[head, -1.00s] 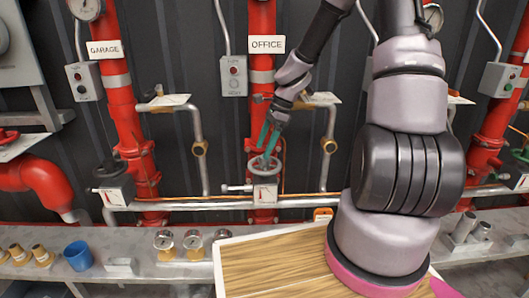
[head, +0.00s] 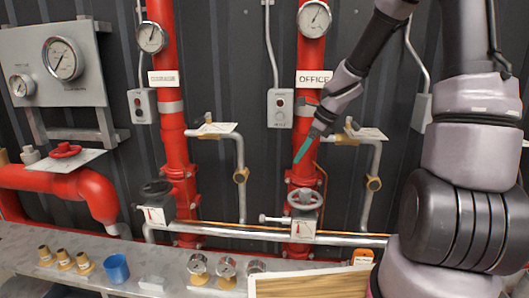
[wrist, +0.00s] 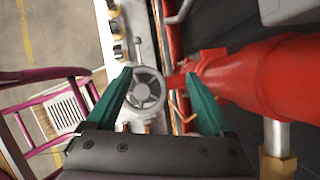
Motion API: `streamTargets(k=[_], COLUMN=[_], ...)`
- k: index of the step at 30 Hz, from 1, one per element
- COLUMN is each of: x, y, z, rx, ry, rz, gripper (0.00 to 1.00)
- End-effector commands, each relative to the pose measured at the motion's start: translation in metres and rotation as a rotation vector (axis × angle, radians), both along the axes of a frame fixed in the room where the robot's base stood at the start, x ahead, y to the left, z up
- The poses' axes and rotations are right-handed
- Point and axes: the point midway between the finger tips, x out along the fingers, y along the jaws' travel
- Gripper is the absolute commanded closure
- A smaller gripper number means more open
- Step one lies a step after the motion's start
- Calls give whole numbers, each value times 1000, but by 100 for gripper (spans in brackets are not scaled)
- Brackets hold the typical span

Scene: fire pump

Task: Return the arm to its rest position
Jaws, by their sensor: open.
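My gripper (head: 304,149) is in front of the red office pipe, above the grey handwheel (head: 305,199) at that pipe's foot. In the head view a gap shows between the gripper and the handwheel. In the wrist view the two green fingers (wrist: 158,95) are spread apart and the grey handwheel (wrist: 146,90) shows beyond them, with nothing held. My arm comes down from the upper right of the head view.
A wooden board (head: 310,286) lies at the front.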

Motion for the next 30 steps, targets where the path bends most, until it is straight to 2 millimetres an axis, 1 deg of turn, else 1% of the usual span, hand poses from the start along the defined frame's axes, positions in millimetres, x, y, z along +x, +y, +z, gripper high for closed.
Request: streamTargets(k=[1,2,3,5,6,8,9,11,12,14,15,17,18,20,21,23,24,26,27,29,30], x=[11,18,27,37,41,45,45,42,38,28,19,3,-10,-30,-46,-69,-85,-110,-126,-148,-161], y=[0,-2,-6,-14,-22,-35,-44,-60,-71,-86,-96,-110,-119,-129,-135,-140,-141,-139,-135,-126,-118], z=[21,32,48,72,88,113,128,150,163,181,192,206,213,221,224,227,227,226,224,221,220], rx=[35,65,111,190,248,349,423,542,627,762,858,1013,1120,1289,1404,1575,-1612,-1525,-1456,-1347,-1270], ry=[-26,-38,-53,-75,-87,-102,-109,-113,-112,-100,-86,-52,-20,47,103,213,-288,-384,-446,-532,-584], rz=[-172,-288,-442,-668,-817,-1037,-1181,-1390,-1524,-1719,-1845,-2033,-2155,-2334,-2450,-2614,2594,2363,2214,2008,1884], gripper=[14,14,14,14,14,14,14,14,14,14,14,14,14,14,14,14,14,14,14,14,14])
